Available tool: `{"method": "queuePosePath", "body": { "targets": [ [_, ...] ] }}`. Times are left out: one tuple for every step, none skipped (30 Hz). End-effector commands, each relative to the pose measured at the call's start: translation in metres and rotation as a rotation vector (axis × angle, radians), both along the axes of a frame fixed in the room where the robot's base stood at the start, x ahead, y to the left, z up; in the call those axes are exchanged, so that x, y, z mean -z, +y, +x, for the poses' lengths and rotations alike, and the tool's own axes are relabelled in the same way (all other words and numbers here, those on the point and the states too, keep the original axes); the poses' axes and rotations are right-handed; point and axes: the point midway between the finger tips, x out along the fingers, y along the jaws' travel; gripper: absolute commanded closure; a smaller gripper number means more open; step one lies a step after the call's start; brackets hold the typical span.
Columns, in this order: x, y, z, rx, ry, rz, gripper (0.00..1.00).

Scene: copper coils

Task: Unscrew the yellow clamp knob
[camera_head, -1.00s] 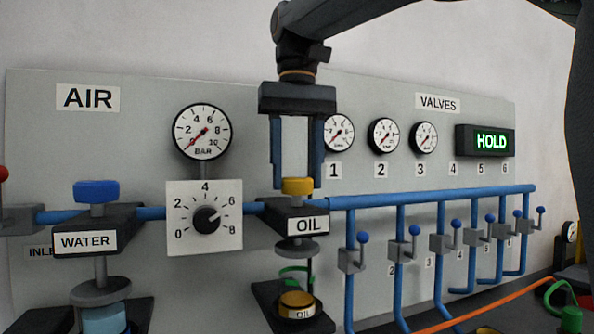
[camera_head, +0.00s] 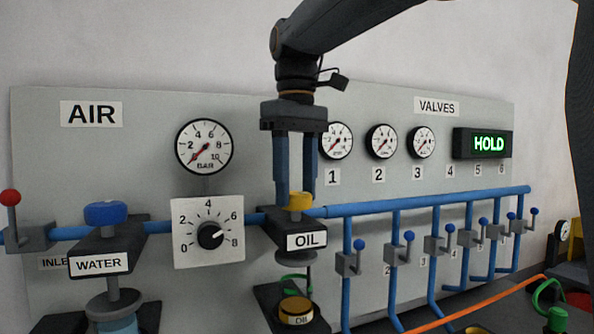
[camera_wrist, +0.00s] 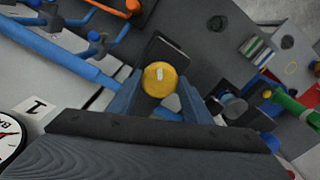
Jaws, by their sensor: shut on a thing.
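The yellow clamp knob (camera_head: 299,201) sits on top of the dark OIL clamp (camera_head: 284,226), which carries an OIL label. My gripper (camera_head: 296,186) points straight down over it, its blue fingers shut on the knob. In the wrist view the round knob (camera_wrist: 160,79) with a white mark lies between the two blue fingertips. Under the clamp a yellow-topped OIL container (camera_head: 296,309) stands on a dark base. The knob's stem is hidden.
The WATER clamp (camera_head: 108,240) with a blue knob (camera_head: 106,213) is at the left. A numbered dial (camera_head: 209,233) is close beside the OIL clamp. A blue pipe (camera_head: 425,201) with several blue-handled valves runs right. The HOLD display (camera_head: 484,143) is lit green.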

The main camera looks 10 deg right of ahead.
Motion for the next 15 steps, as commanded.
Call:
{"method": "queuePosePath", "body": {
  "targets": [
    [-0.0042, 0.0001, -0.0013, -0.043, 0.001, 0.001, 0.78],
    [-0.0041, 0.0001, -0.0013, -0.071, 0.001, 0.001, 0.78],
    [-0.0039, 0.0001, -0.0011, -0.109, 0.001, 0.001, 0.78],
    [-0.0038, 0.0001, -0.0011, -0.138, 0.001, 0.001, 0.78],
    [-0.0039, 0.0001, -0.0011, -0.166, 0.001, 0.001, 0.78],
    [-0.0039, 0.0001, -0.0011, -0.204, 0.001, 0.001, 0.78],
    [-0.0038, 0.0001, -0.0009, -0.232, 0.0, 0.0, 0.78],
    [-0.0036, 0.0001, -0.0008, -0.261, 0.0, 0.0, 0.78],
    [-0.0034, 0.0001, -0.0009, -0.299, 0.001, 0.001, 0.78],
    [-0.0035, 0.0001, -0.0009, -0.327, 0.001, 0.001, 0.78],
    [-0.0035, 0.0001, -0.0008, -0.356, 0.001, 0.001, 0.78],
    [-0.0035, 0.0002, -0.0006, -0.393, -0.001, 0.001, 0.78],
    [-0.0034, 0.0002, -0.0006, -0.422, -0.001, 0.001, 0.78],
    [-0.0032, 0.0001, -0.0007, -0.451, 0.001, 0.001, 0.78],
    [-0.0031, 0.0001, -0.0008, -0.488, 0.001, 0.001, 0.78]
  ]
}}
